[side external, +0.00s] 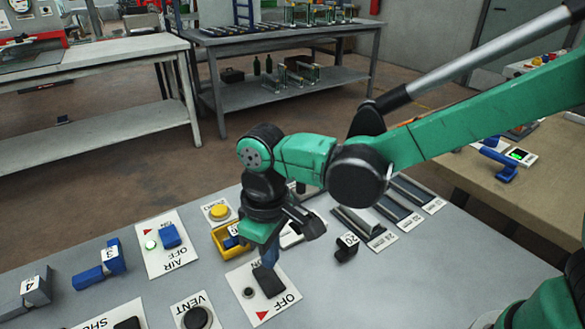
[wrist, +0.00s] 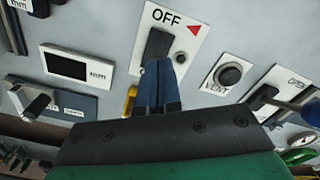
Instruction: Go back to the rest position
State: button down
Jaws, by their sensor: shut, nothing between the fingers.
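My gripper (side external: 268,257) is shut and empty, pointing down just over the white ON/OFF plate (side external: 287,284). Its blue fingers (wrist: 157,86) are together in the wrist view. The black rocker switch (side external: 269,281) on that plate is right at the fingertips; it also shows in the wrist view (wrist: 158,43), partly hidden by the fingers. I cannot tell whether the fingers touch it. The plate shows a red triangle beside OFF.
A VENT plate with a black button (side external: 197,317), an AIR switch plate with a lit green lamp (side external: 150,245), a yellow button (side external: 219,211), a yellow bin (side external: 222,236) and blue handles (side external: 100,272) surround it on the grey table. The table's right front is mostly clear.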

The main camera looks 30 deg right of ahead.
jog(key=shift+r, duration=0.75)
jog(key=shift+d+r, duration=0.1)
jog(key=shift+d, duration=0.1)
jog(key=s+d+r+m+t, duration=0.1)
jog(key=d+r+m+t, duration=0.1)
jog(key=d, duration=0.6)
jog(key=s+d+r+m+t, duration=0.2)
jog(key=d+r+m+t, duration=0.1)
jog(key=d, duration=0.6)
jog(key=shift+s+d+r+m+t, duration=0.15)
jog(key=shift+s+d+m+t, duration=0.25)
jog(key=shift+t, duration=0.6)
jog(key=shift+w+a, duration=0.1)
jog(key=shift+w, duration=0.05)
